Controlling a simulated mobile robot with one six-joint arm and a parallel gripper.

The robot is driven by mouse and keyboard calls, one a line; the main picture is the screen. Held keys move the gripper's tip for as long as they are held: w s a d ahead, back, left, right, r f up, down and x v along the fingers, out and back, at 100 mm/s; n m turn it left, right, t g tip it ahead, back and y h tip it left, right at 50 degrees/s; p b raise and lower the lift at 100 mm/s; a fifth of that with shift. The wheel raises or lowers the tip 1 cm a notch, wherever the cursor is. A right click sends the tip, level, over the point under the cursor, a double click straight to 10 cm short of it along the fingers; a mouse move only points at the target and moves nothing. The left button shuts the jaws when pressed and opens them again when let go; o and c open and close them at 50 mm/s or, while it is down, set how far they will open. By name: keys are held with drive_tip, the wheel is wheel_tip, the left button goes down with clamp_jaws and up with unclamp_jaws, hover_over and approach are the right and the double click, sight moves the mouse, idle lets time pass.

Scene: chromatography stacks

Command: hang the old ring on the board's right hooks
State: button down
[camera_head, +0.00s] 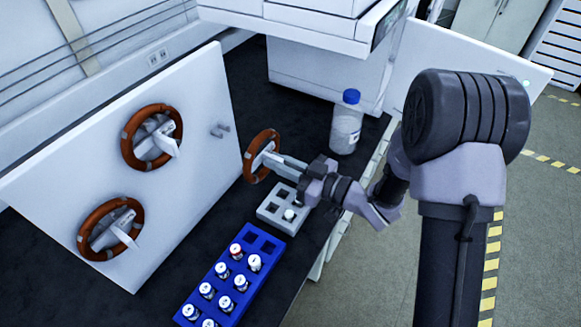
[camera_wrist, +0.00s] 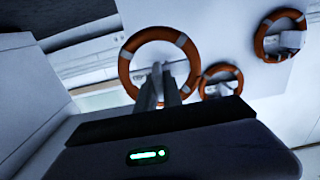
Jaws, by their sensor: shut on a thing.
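My gripper (camera_head: 272,160) is shut on an orange ring (camera_head: 249,160) with pale bands. It holds the ring upright in the air, to the right of the white board (camera_head: 200,90). The board's bare right hooks (camera_head: 219,130) stick out near its right edge, apart from the ring. Two similar rings, an upper one (camera_head: 127,150) and a lower one (camera_head: 86,240), hang on the board's left part around white fittings. In the wrist view the held ring (camera_wrist: 125,72) is large in front of my fingers (camera_wrist: 161,85), with the two board rings (camera_wrist: 204,86) (camera_wrist: 260,42) to its right.
A grey rack (camera_head: 268,212) with one white-capped vial stands below my gripper. A blue rack (camera_head: 263,242) of several vials is nearer the front. A blue-capped bottle (camera_head: 346,125) stands behind my gripper, near a white instrument (camera_head: 300,70). Dark bench surface lies free before the board.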

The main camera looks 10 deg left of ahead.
drive_tip(key=b+x, duration=0.1)
drive_tip(key=x, duration=1.2)
drive_tip(key=shift+b, duration=0.3)
drive_tip(key=shift+s+d+f+b, duration=0.1)
drive_tip(key=shift+s+d+b, duration=0.1)
drive_tip(key=shift+b, duration=0.15)
drive_tip(key=shift+f, duration=0.15)
drive_tip(key=shift+f+b, duration=0.6)
drive_tip(key=shift+b, duration=0.2)
drive_tip(key=c, duration=1.4)
unclamp_jaws()
drive_tip(key=shift+b+v, duration=0.45)
drive_tip(key=shift+v, duration=4.5)
drive_tip(key=shift+d, duration=0.1)
